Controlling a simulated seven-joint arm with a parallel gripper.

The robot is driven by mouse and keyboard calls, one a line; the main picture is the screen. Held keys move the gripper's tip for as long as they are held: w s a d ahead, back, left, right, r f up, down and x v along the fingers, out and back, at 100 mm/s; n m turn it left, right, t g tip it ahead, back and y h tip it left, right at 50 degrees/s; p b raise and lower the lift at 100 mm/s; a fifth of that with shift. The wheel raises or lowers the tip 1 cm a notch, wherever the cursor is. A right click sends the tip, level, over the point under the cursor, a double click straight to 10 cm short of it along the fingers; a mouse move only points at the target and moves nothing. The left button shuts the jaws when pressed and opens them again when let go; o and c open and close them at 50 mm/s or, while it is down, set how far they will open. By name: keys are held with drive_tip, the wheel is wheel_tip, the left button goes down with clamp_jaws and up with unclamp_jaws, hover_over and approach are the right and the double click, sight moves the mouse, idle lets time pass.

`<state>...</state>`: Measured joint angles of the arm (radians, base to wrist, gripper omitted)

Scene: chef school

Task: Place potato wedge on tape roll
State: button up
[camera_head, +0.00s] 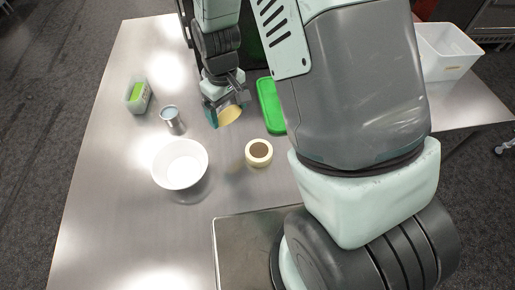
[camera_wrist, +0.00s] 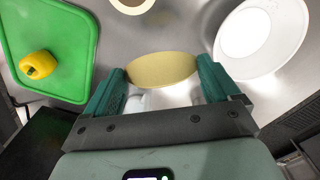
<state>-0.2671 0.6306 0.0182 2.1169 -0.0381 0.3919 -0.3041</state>
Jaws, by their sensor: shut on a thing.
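The potato wedge (camera_head: 230,115) is a pale yellow piece held in my gripper (camera_head: 226,112) above the table. In the wrist view the wedge (camera_wrist: 162,69) spans the gap between the green fingertips of my gripper (camera_wrist: 161,78), which are shut on it. The tape roll (camera_head: 259,153) is a cream ring with a brown inside, lying flat on the table. It is below and to the right of the gripper in the head view, apart from the wedge. In the wrist view only part of the tape roll (camera_wrist: 131,5) shows at the top edge.
A white bowl (camera_head: 180,165) stands left of the tape roll. A metal can (camera_head: 172,119) and a green-and-clear box (camera_head: 138,96) are farther left. A green cutting board (camera_head: 270,106) bears a yellow pepper (camera_wrist: 38,65). A white bin (camera_head: 445,52) stands at right.

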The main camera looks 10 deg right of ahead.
drive_tip(key=s+d+m, duration=0.3)
drive_tip(key=s+d, duration=0.2)
drive_tip(key=d, duration=0.2)
hover_over(258, 149)
wheel_tip(258, 149, down, 5)
drive_tip(key=shift+r, duration=0.15)
drive_tip(key=shift+f, duration=2.2)
drive_tip(key=shift+f, duration=0.15)
drive_tip(key=o, duration=0.8)
drive_tip(key=shift+c, duration=0.2)
